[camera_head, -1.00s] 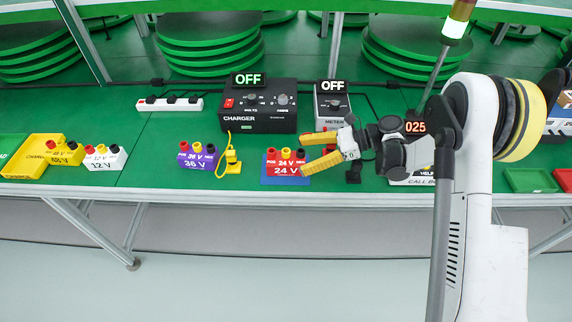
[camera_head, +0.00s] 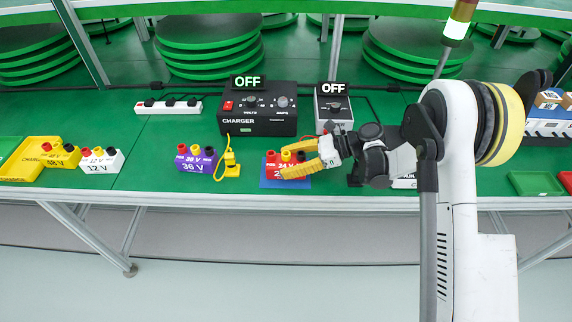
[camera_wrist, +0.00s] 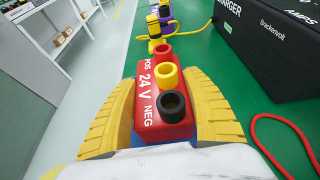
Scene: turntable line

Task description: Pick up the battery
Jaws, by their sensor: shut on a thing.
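The red 24 V battery (camera_head: 271,169) stands upright at the blue mat (camera_head: 266,184) near the table's front edge. Its red, yellow and black terminals face up. My gripper (camera_head: 283,160) reaches it from the right, its yellow fingers on either side of it and covering part of its label. In the wrist view the red battery (camera_wrist: 147,124) sits between the two yellow fingers, which are shut on it. A purple 36 V battery (camera_head: 197,164), a white 12 V battery (camera_head: 101,166) and a yellow 48 V battery (camera_head: 62,160) stand to the left.
The black charger (camera_head: 257,122) and the meter (camera_head: 335,108) stand behind, both with OFF signs. A yellow plug with a cord (camera_head: 230,164) is between the purple and red batteries. A power strip (camera_head: 169,107) lies at the back left. A yellow tray (camera_head: 22,165) is far left.

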